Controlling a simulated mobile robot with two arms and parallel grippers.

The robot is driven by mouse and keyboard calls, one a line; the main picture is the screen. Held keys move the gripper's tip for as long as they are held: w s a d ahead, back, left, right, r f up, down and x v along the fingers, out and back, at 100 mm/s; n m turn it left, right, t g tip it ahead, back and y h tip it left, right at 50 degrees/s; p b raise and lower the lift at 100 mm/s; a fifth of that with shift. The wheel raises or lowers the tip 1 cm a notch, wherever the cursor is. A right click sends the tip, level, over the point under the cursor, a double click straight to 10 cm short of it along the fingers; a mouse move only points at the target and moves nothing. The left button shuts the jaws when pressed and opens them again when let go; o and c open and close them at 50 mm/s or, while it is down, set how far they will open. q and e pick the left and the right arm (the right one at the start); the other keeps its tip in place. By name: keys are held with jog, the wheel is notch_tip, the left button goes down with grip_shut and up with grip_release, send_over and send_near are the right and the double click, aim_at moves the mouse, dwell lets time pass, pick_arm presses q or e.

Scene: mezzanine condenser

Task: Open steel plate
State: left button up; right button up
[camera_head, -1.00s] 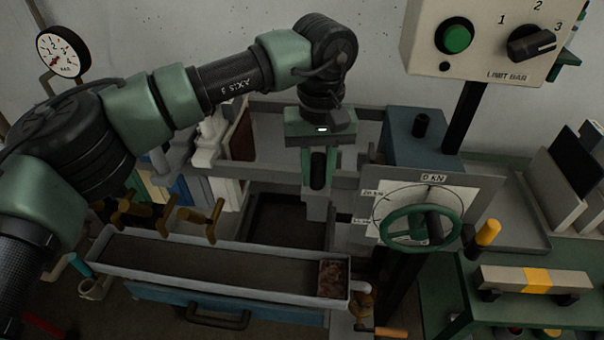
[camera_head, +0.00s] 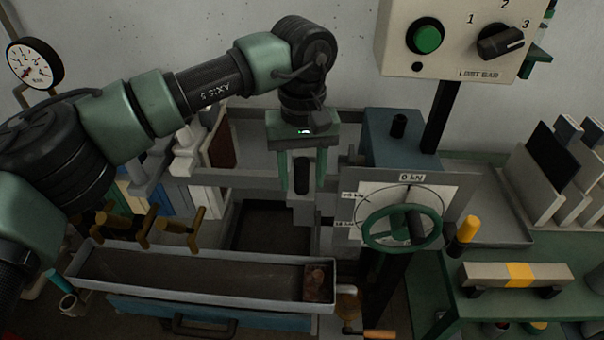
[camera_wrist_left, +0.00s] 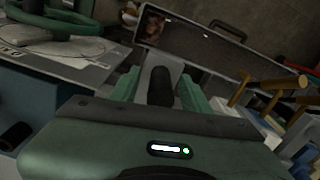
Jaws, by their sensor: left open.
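I take the steel plate to be the narrow grey piece (camera_head: 303,208) with an upright black knob (camera_head: 301,176), at the middle of the grey frame. My left gripper (camera_head: 301,188) points down over it. Its green fingers stand apart on either side of the knob, with gaps visible. In the left wrist view the knob (camera_wrist_left: 160,86) sits between the spread fingers, and grey metal (camera_wrist_left: 158,62) shows beyond it. How far the plate stands open is hard to tell. My right gripper is not in view.
A long grey trough (camera_head: 180,270) with a rusty brown block (camera_head: 318,283) at its right end lies in front. A green handwheel (camera_head: 402,228) stands close to the right. Brown T-handles (camera_head: 182,229) stand left. A control box (camera_head: 455,40) hangs upper right.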

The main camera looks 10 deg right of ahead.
aim_at(302, 156)
pick_arm(q)
notch_tip(302, 156, up, 6)
jog(key=shift+r+b, duration=0.15)
jog(key=shift+b, duration=0.55)
jog(key=shift+r, duration=0.6)
jog(key=shift+f, duration=0.1)
